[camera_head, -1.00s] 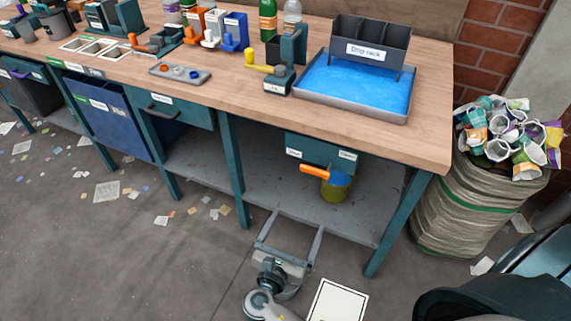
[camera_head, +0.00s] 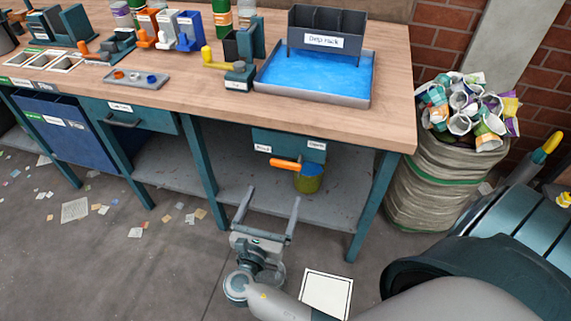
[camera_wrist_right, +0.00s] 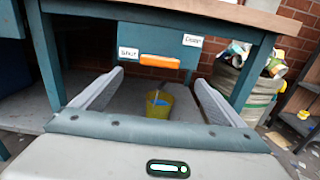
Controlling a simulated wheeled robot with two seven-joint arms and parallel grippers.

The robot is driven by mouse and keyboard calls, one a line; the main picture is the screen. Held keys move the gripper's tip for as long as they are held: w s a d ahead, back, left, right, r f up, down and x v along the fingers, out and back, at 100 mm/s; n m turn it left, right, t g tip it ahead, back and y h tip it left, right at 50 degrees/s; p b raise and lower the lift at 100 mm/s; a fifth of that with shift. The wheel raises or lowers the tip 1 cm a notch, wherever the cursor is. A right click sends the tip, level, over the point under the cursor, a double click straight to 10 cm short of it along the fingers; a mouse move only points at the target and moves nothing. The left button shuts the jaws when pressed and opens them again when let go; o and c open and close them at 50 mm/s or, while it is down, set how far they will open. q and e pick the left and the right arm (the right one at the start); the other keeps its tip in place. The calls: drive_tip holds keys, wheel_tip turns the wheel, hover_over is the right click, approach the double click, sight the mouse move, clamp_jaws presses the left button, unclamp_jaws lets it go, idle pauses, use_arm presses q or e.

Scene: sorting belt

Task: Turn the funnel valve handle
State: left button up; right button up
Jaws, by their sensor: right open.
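The orange valve handle (camera_head: 285,164) sticks out level from a teal box (camera_head: 290,146) under the bench top. The box has one white label on each side of the handle. A yellow-green bucket (camera_head: 308,182) with blue inside stands on the shelf below. In the right wrist view the handle (camera_wrist_right: 172,61) lies crosswise between and beyond the fingers, above the bucket (camera_wrist_right: 158,106). My right gripper (camera_head: 271,194) is open and empty, in front of the shelf and short of the handle. No funnel can be made out. My left gripper is not in view.
The bench top's front edge (camera_head: 300,142) overhangs the handle. A bench leg (camera_head: 374,203) stands to the right, another (camera_head: 204,173) to the left. A sack of crushed cups (camera_head: 432,185) stands at the right.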

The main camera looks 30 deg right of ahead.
sight(285, 167)
drive_tip(key=x, duration=1.3)
drive_tip(key=shift+w+d, duration=0.2)
drive_tip(key=shift+w, duration=0.05)
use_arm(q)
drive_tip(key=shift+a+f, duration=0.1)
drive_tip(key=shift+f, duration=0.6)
use_arm(e)
drive_tip(key=shift+d, duration=0.1)
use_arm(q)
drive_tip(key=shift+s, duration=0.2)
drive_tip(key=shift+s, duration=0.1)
use_arm(e)
drive_tip(key=c, duration=1.5)
